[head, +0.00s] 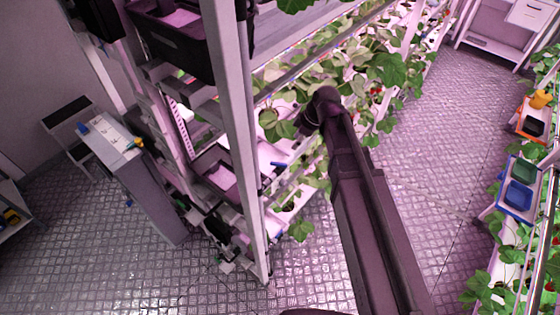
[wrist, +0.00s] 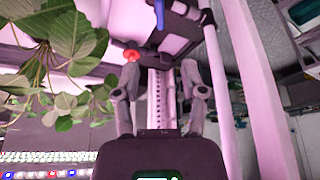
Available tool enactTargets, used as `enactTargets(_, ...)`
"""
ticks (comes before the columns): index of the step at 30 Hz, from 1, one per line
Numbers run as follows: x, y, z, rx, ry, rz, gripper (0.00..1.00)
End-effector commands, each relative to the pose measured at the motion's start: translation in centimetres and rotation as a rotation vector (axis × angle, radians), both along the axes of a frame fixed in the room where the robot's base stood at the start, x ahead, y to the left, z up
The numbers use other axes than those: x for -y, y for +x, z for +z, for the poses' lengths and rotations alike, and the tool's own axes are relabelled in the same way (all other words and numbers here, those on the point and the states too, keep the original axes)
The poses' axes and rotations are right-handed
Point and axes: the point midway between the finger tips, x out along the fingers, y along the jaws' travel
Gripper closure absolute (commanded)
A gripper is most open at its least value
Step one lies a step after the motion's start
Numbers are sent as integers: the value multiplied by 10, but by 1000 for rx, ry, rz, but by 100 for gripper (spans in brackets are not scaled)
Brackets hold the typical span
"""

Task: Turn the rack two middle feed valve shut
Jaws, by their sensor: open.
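A short blue handle (head: 280,164), which looks like a feed valve lever, shows in the head view at the near end of the rack's middle level. A blue lever (wrist: 160,14) also shows at the top of the wrist view, pointing along the picture's vertical. My gripper (wrist: 160,72) is open and empty, its two fingers apart below that lever in the picture, not touching it. In the head view the gripper is hidden behind my arm and leaves. I cannot tell how far the valve is turned.
Leafy plants (wrist: 65,45) crowd the left of the wrist view, close to the left finger. A small red-orange thing (wrist: 131,55) shows beside that fingertip. A pale rack post (head: 235,130) stands left of my arm. A grey cabinet (head: 140,180) stands further left. The aisle floor (head: 440,150) is clear.

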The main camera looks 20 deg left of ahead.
Motion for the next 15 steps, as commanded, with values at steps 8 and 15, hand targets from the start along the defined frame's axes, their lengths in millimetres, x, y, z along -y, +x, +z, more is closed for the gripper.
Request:
enactTargets(8,-2,0,-7,0,0,-1,46)
enactTargets(15,-8,-1,-22,0,0,-1,46)
